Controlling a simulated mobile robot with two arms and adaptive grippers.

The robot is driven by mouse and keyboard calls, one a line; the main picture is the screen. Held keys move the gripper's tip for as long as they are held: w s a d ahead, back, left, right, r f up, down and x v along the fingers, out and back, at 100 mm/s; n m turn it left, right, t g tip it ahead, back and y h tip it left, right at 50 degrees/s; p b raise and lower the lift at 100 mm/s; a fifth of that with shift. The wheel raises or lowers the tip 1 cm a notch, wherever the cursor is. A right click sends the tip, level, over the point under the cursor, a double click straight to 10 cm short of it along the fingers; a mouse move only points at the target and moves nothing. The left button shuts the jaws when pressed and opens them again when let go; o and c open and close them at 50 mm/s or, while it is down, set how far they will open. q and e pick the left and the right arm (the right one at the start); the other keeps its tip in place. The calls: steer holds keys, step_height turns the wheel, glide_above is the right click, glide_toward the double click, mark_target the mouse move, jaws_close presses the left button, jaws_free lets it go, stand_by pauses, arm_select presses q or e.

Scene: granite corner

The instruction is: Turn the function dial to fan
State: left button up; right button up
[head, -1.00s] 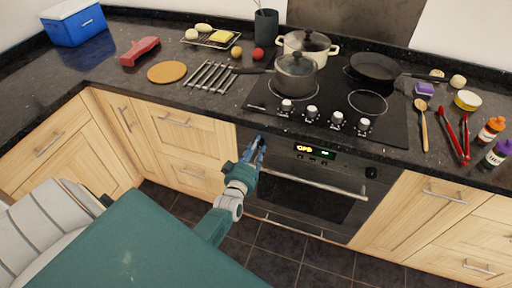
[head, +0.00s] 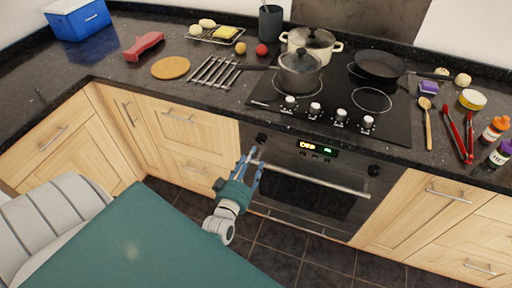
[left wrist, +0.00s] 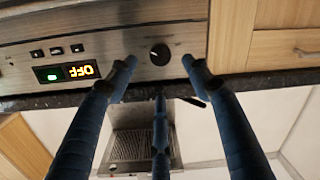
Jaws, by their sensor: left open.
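The function dial (head: 262,138) is a black round knob at the left end of the oven's front panel. In the left wrist view the dial (left wrist: 160,54) shows a small light mark on its face, and the picture is upside down. My left gripper (head: 254,157) is open and empty, just below and in front of the dial. In the wrist view its fingertips (left wrist: 160,70) lie on either side of the dial, apparently not touching it. My right gripper is not in view.
The oven handle (head: 312,180) runs across the door close to my left gripper. A second black knob (head: 374,170) is at the panel's right end. Above, the cooktop carries a grey pot (head: 300,72) and several stove knobs along its front edge.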

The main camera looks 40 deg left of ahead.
arm_select(q)
steer(key=shift+v, duration=1.7)
